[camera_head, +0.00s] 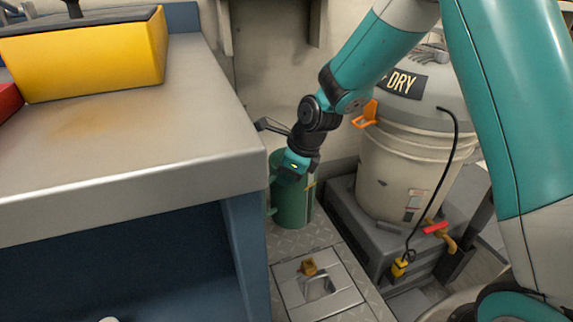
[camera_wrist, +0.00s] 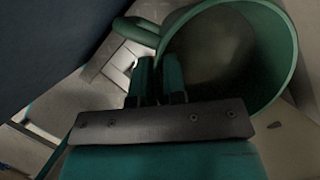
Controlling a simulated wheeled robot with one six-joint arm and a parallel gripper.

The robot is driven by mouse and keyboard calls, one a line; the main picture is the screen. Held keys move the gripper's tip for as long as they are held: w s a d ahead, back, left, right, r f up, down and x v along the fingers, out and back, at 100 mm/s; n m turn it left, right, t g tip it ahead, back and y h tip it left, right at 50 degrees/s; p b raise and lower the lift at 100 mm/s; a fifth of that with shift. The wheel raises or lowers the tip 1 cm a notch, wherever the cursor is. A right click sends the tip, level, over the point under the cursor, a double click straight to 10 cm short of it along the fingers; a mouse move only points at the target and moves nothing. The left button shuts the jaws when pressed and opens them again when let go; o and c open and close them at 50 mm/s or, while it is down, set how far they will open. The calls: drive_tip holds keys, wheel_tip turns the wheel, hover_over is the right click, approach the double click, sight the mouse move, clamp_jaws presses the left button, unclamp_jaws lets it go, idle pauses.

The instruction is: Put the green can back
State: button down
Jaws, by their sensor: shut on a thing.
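The green can (camera_head: 295,206) is upright in the corner between the blue bench and the pale wall, over the diamond-plate floor. I cannot tell whether its base touches the floor. In the wrist view I look down into the open top of the can (camera_wrist: 286,72), which looks empty, with a looped handle at its upper left. My gripper (camera_head: 291,170) is above the can's near-left rim, pointing down. In the wrist view its two fingers (camera_wrist: 158,72) are close together, shut on the rim. The fingertips are partly hidden.
The metal-topped blue bench (camera_head: 160,185) stands close on the left, with a yellow box (camera_head: 90,58) on it. A large pale drum marked DRY (camera_head: 400,165) stands right on a grey plinth. A floor hatch (camera_head: 318,290) with a latch lies in front.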

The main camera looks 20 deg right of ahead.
drive_tip(key=b, duration=0.4)
hover_over(287, 226)
drive_tip(key=f, duration=0.9)
drive_tip(key=shift+w, duration=0.35)
drive_tip(key=c, duration=1.6)
unclamp_jaws()
drive_tip(key=shift+s+f, duration=0.1)
drive_tip(key=shift+f, duration=0.05)
drive_tip(key=o, duration=0.4)
